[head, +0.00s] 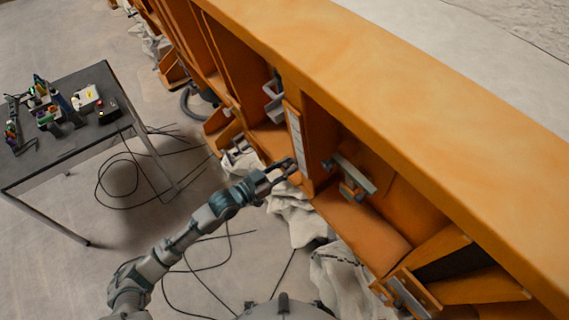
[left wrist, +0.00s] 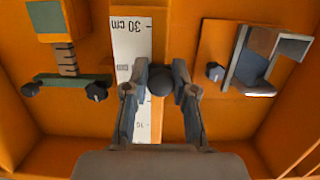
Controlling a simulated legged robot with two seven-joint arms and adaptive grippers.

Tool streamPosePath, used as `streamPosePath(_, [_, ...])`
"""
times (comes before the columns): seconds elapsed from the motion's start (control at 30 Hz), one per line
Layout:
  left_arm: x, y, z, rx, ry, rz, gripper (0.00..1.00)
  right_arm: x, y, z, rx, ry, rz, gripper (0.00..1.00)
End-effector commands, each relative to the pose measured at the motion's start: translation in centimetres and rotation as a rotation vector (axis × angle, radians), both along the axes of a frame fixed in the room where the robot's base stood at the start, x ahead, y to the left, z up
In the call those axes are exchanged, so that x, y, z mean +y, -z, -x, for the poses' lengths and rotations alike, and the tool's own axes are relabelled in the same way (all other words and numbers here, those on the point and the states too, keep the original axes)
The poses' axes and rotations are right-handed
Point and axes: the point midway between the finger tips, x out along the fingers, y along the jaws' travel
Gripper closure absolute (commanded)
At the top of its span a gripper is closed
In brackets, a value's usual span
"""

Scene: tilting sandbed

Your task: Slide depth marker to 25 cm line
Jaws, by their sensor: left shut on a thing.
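A white scale strip (left wrist: 130,35) runs down an orange panel in the left wrist view, with "30 cm" near its top and a lower mark that looks like 10. The strip also shows on the orange frame in the head view (head: 295,130). My left gripper (left wrist: 160,86) is shut on the depth marker (left wrist: 160,80), a dark round knob over the strip's right side. The fingers hide the marks beside it, so I cannot read its exact height. In the head view my left gripper (head: 283,170) reaches the strip's lower end. My right gripper is not in view.
Beside the strip are a bracket with dark knobs (left wrist: 68,82) on the left and a grey metal fitting (left wrist: 258,62) on the right. A dark table (head: 70,115) with tools stands at the left. Cables (head: 125,180) and pale cloth (head: 300,220) lie on the floor.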

Motion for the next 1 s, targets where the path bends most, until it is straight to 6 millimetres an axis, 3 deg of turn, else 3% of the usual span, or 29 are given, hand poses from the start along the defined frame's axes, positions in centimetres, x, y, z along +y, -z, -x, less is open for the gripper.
streamPosePath(0.23, [0.3,0.1,-0.1,0.003,-0.004,-0.005,1.0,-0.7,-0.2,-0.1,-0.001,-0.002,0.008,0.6])
streamPosePath(0.27, [0.3,0.0,-0.1,0.003,-0.004,-0.005,0.69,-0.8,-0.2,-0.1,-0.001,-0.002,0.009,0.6])
streamPosePath(0.33, [0.3,0.0,-0.1,0.002,-0.004,-0.005,0.52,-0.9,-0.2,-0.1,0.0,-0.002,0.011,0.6])
streamPosePath(0.37, [0.3,0.0,-0.1,0.002,-0.004,-0.005,0.49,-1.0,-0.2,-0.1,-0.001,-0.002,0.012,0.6])
streamPosePath(0.73, [0.6,0.0,0.2,0.001,-0.004,-0.005,0.49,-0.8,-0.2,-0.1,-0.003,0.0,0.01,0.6])
streamPosePath(1.0, [4.9,0.1,3.3,0.001,-0.004,-0.009,0.49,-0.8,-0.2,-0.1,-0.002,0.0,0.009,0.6])
